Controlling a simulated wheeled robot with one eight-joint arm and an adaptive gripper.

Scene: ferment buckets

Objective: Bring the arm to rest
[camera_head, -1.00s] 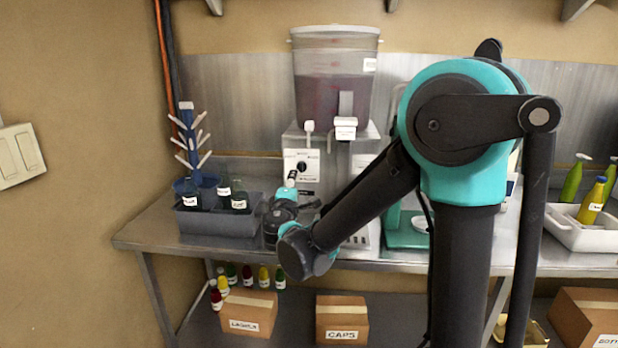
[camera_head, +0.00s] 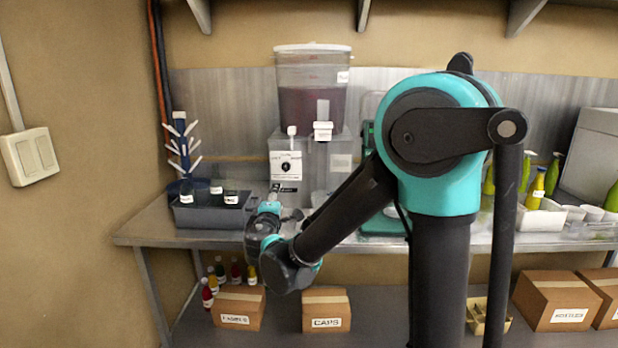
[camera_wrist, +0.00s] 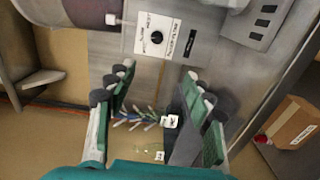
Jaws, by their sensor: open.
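My gripper (camera_wrist: 155,105) is open and empty in the wrist view, with its green-padded fingers spread left and right. A blue bottle-drying rack with white pegs (camera_wrist: 140,121) shows between the fingers, beyond them. In the head view my arm is bent and reaches left, and my gripper (camera_head: 272,200) is over the bench edge, in front of the grey machine and right of the dark crate. The fingertips are small and partly lost against the machine there.
The steel bench (camera_head: 150,232) carries the dark bottle crate (camera_head: 205,217), the drying rack (camera_head: 181,150) and a lidded bucket of dark liquid (camera_head: 312,90) on the machine (camera_head: 287,168). Cardboard boxes (camera_head: 326,311) stand on the lower shelf. Open wall lies left.

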